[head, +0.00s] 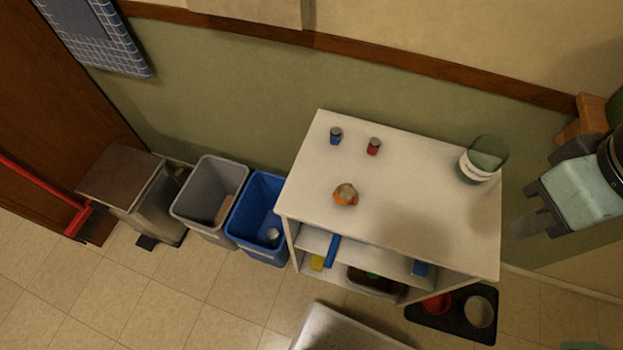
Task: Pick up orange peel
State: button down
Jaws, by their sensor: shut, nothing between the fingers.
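The orange peel (346,194) lies on the white table top (400,160), left of its middle and towards the front edge. It is a small orange piece with a paler, greyish-tan upper part. My gripper (522,228) is at the right of the head view, well to the right of the peel and apart from it. Its fingers are together and hold nothing.
Grey (208,190) and blue (257,215) bins stand left of the table. The table's middle is clear.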

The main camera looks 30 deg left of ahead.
aim_at(344, 189)
jog(key=u, duration=1.05)
jog(key=i+j, duration=0.1)
jog(key=j, duration=0.35)
jog(key=i+j+z, duration=0.1)
jog(key=j, duration=0.35)
jog(key=i+j, duration=0.1)
jog(key=j, duration=0.75)
jog(key=j+z, duration=0.1)
jog(key=z, duration=0.35)
jog(key=j+z, duration=0.1)
jog(key=z, duration=0.35)
jog(key=j+z, duration=0.1)
jog(key=z, duration=0.35)
jog(key=i, duration=0.05)
